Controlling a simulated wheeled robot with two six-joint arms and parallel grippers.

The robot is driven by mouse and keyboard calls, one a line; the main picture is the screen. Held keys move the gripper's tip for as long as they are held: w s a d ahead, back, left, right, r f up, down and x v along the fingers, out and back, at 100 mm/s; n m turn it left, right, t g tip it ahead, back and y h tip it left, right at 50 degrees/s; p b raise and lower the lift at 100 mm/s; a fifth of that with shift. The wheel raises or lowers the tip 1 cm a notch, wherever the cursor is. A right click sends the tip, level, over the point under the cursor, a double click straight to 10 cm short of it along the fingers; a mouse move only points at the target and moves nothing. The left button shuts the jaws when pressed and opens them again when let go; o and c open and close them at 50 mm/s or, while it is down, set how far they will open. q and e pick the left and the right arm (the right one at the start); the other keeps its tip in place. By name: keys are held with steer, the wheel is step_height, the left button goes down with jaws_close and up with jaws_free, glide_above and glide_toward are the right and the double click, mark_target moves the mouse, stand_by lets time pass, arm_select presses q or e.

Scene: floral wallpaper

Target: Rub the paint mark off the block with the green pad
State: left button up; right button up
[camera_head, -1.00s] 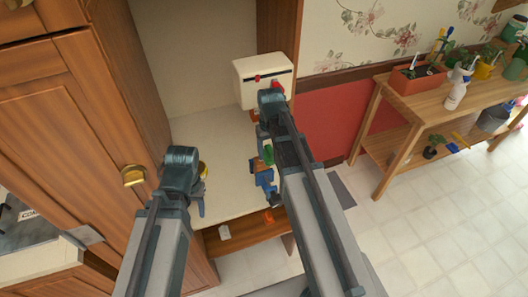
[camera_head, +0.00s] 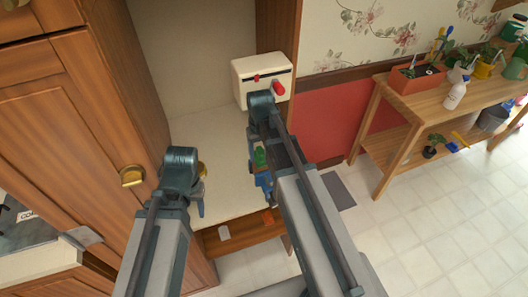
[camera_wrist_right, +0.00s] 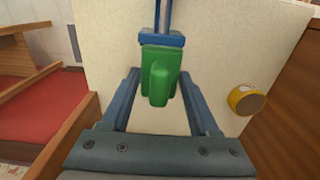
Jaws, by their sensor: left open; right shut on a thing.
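The green pad (camera_wrist_right: 160,80) is between the blue fingers of my right gripper (camera_wrist_right: 161,82), which is shut on it above the pale counter. The pad also shows in the head view (camera_head: 260,157), partly hidden by my right arm. A blue piece (camera_wrist_right: 162,38) shows just beyond the pad in the right wrist view; I cannot tell what it is. My left gripper (camera_head: 200,206) is open and empty at the counter's left side, mostly hidden by its own wrist. I cannot make out a block with a paint mark.
A white box (camera_head: 250,92) with a dark slot and red parts stands at the back of the pale counter (camera_head: 215,130). A yellow round thing (camera_wrist_right: 246,99) lies on the counter. Wooden cabinet walls flank the counter. A wooden bench (camera_head: 385,105) with pots stands at the right.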

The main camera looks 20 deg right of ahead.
steer(key=shift+a, duration=0.15)
steer(key=a, duration=0.2)
steer(key=shift+a, duration=0.35)
steer(key=shift+r, duration=0.15)
step_height(320, 180, up, 6)
steer(key=p, duration=0.6)
step_height(320, 180, up, 3)
steer(key=p, duration=0.3)
steer(key=shift+f, duration=0.2)
stand_by(0.6)
